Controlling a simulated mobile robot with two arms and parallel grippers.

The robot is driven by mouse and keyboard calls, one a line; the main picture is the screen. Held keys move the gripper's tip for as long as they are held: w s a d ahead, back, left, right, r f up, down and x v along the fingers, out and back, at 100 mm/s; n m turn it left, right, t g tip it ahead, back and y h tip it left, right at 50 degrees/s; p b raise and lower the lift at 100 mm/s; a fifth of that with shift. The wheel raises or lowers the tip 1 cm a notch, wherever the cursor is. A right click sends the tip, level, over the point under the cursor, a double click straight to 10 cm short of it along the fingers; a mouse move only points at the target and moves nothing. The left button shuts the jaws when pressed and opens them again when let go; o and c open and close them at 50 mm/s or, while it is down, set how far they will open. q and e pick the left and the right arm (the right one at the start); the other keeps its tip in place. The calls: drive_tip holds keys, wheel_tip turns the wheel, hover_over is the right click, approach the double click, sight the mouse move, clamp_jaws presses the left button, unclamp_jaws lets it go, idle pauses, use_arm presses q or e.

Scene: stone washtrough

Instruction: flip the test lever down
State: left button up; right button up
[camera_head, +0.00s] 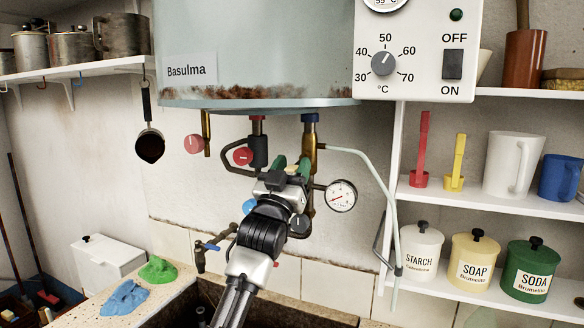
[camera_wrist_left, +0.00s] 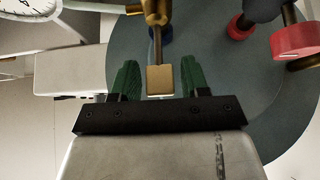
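My left gripper (camera_head: 291,166) reaches up in front of the pipes under the tank. In the left wrist view its two green fingers (camera_wrist_left: 158,78) stand apart. A flat brass tab on a thin stem, seemingly the test lever (camera_wrist_left: 159,79), shows between them with a gap on each side. The stem runs to a brass fitting at the top of that view. My right gripper is not in view.
A pressure gauge (camera_head: 341,196) sits right of the gripper. Red knobs (camera_head: 243,156) and (camera_head: 194,144) are on its left. The tank (camera_head: 255,50) hangs above, and a pale hose (camera_head: 385,185) runs down on the right. A tap (camera_head: 203,252) stands below left above the trough.

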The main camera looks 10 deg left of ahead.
use_arm(q)
drive_tip(key=shift+o, duration=0.4)
drive_tip(key=shift+f, duration=0.1)
drive_tip(key=shift+s+a+f, duration=0.1)
drive_tip(key=shift+s+f, duration=0.1)
drive_tip(key=b+v, duration=0.4)
drive_tip(key=v, duration=0.6)
drive_tip(key=shift+s+r, duration=0.1)
